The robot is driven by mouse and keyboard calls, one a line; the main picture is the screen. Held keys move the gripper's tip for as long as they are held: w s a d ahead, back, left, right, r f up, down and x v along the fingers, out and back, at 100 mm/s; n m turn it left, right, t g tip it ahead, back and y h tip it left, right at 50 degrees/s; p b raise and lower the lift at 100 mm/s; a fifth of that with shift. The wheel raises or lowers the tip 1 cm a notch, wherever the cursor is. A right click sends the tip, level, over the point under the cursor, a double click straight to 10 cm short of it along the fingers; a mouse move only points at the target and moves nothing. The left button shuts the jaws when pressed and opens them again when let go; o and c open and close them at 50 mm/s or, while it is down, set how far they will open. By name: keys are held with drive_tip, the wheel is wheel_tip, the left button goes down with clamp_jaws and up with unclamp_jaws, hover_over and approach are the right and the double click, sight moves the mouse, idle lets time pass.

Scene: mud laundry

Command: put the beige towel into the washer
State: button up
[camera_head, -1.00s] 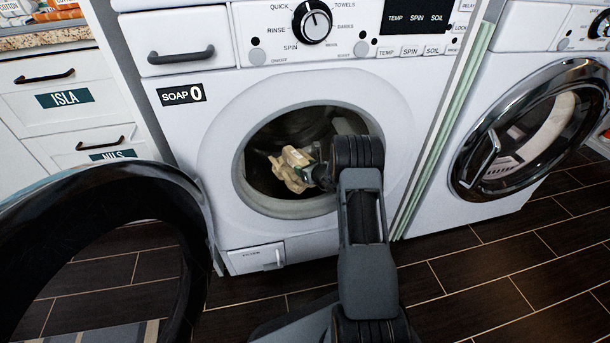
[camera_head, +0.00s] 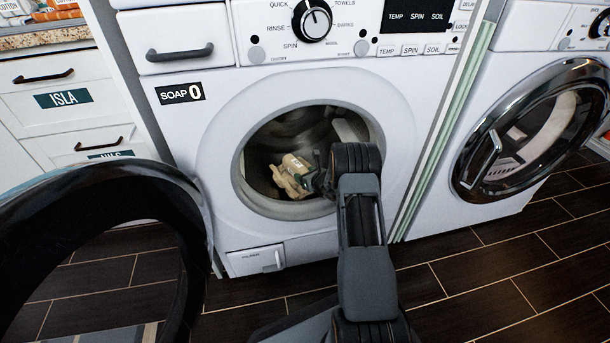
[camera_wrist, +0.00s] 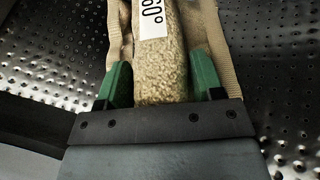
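The beige towel (camera_head: 288,178) is inside the drum opening of the white washer (camera_head: 225,150), bunched, with parts hanging down. In the wrist view the towel (camera_wrist: 162,70) carries a white tag reading "60°". My gripper (camera_head: 314,176) reaches through the opening. Its green fingers (camera_wrist: 162,78) press on both sides of a fold of the towel, with perforated drum metal around it. The washer's round door (camera_head: 185,235) stands open at the left. My wrist hides the right part of the opening.
A second front-loading machine (camera_head: 540,130) with a chrome-rimmed door stands at the right. White drawers (camera_head: 60,75) with name labels are at the left. Dark tiled floor (camera_head: 500,275) is clear at the lower right.

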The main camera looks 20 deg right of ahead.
drive_tip(key=o, duration=0.4)
drive_tip(key=shift+r, duration=0.15)
